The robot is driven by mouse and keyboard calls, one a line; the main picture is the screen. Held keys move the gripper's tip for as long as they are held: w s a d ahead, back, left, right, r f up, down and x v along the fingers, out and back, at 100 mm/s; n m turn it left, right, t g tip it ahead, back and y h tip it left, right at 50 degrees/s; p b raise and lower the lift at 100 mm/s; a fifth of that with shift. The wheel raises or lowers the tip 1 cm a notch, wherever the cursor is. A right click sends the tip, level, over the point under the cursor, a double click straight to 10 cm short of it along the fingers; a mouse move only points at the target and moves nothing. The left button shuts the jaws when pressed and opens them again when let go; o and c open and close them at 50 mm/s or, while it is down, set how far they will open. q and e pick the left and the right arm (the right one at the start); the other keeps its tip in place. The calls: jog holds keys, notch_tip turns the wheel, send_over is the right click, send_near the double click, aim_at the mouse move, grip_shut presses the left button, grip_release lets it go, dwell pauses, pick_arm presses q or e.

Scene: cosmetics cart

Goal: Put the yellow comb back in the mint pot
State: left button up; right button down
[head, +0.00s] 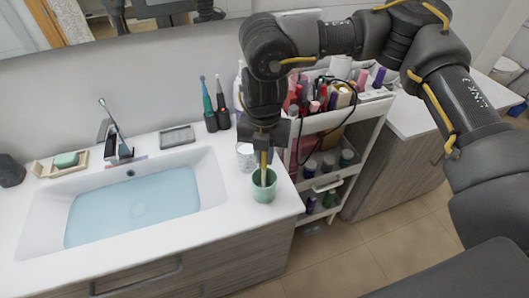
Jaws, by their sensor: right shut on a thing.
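The mint pot (264,191) stands upright on the white counter, right of the sink and near the counter's front right corner. My right gripper (265,150) points down just above the pot and is shut on the yellow comb (264,160). The comb hangs upright below the jaws. Its lower part reaches down at the pot's mouth, and I cannot tell whether it touches the pot's bottom. My left gripper does not show.
Two electric toothbrushes (215,115) stand at the wall. The filled sink (130,210) lies to the left. A white cart (330,185) crowded with cosmetics stands at the right, close to my right arm.

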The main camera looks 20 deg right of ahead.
dwell(0.3)
jog(key=c, duration=0.8)
grip_release()
jog(key=shift+r, duration=0.1)
jog(key=shift+r+p, duration=4)
jog(key=shift+r, duration=0.95)
